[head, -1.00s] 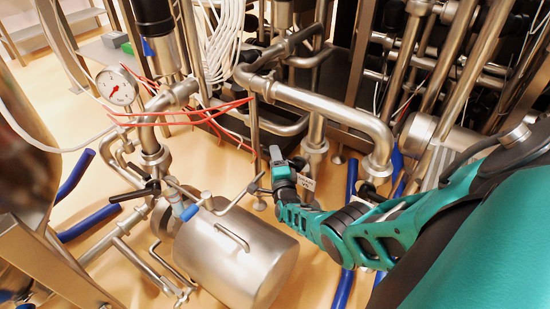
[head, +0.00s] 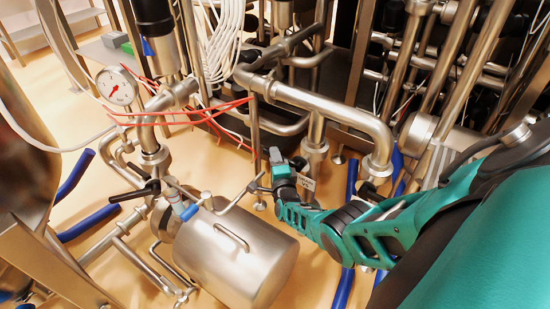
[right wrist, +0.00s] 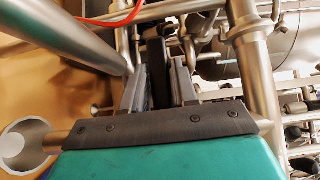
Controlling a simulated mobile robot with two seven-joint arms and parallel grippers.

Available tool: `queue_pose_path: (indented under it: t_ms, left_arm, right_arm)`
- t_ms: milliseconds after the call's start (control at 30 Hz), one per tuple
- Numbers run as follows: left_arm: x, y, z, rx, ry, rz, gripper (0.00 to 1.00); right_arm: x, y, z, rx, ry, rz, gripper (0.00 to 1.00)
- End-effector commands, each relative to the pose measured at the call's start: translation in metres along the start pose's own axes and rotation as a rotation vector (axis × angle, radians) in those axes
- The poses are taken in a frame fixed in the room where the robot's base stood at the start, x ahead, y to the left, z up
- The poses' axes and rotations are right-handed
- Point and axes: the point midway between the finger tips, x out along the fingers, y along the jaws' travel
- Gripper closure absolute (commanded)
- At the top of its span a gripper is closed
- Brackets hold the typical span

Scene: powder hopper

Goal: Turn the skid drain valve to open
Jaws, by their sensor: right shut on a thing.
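My right gripper (head: 266,180) reaches down among the pipes in the middle of the head view, just right of a steel cylinder. In the right wrist view its two grey fingers (right wrist: 160,88) stand on either side of a black lever handle (right wrist: 158,60) and are shut on it. The valve body and the lever's far end are mostly hidden by pipes and the gripper. My left gripper is not in view.
The steel cylinder (head: 240,262) with a bail handle lies left of the gripper. Another black lever (head: 135,194) is farther left, below a pressure gauge (head: 116,86). Red cables (head: 190,113) and steel pipes (head: 340,110) crowd above. Blue hoses (head: 88,222) lie on the floor.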

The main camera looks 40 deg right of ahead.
Motion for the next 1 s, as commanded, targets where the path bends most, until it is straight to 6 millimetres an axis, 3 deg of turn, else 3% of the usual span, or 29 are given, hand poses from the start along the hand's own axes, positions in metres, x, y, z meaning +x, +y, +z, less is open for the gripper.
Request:
queue_pose_path:
  t_ms: [1000]
  left_arm:
    - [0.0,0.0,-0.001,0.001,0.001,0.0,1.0]
  right_arm:
    - [0.0,-0.011,-0.001,0.087,-0.001,-0.093,1.0]
